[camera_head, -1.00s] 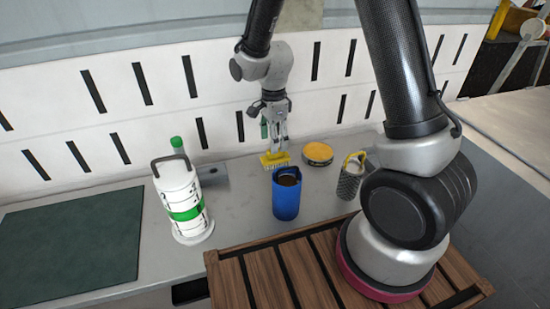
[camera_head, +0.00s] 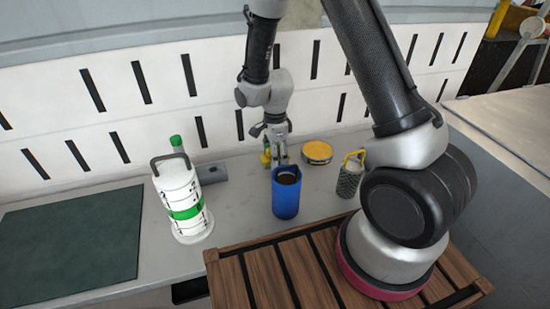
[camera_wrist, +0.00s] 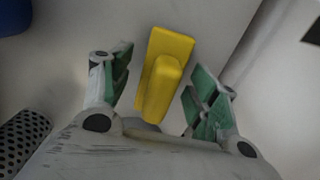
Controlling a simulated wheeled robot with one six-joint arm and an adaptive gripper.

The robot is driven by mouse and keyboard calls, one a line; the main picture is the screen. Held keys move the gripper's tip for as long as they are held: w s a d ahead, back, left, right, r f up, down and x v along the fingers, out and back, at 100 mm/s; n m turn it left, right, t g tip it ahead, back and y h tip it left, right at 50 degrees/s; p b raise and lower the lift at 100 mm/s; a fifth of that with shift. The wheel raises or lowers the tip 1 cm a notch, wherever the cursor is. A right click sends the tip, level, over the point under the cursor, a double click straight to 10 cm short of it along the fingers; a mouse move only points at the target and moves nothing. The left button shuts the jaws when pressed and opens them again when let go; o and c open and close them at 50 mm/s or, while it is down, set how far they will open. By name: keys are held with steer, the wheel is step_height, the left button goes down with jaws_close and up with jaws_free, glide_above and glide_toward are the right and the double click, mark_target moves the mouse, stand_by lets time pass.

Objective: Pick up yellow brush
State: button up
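The yellow brush (camera_wrist: 164,75) lies on the grey counter in the wrist view, its raised handle part between the two green-padded fingers of my gripper (camera_wrist: 158,95). The fingers are spread, with a gap on each side of the brush. In the head view my gripper (camera_head: 277,158) is low over the counter behind the blue cup. Only a small yellow bit of the brush (camera_head: 265,157) shows there, beside the fingers; the rest is hidden.
The blue cup (camera_head: 286,200) stands just in front of my gripper. A yellow-topped round tin (camera_head: 317,151) and a perforated metal holder (camera_head: 348,184) are to the right. A white-and-green canister (camera_head: 180,207) stands left. The slotted wall (camera_head: 110,105) is close behind.

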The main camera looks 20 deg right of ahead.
steer(key=c, duration=1)
steer(key=shift+c, duration=0.2)
step_height(320, 180, up, 10)
steer(key=shift+o, duration=1.2)
steer(key=shift+c, duration=0.4)
steer(key=shift+d, duration=0.1)
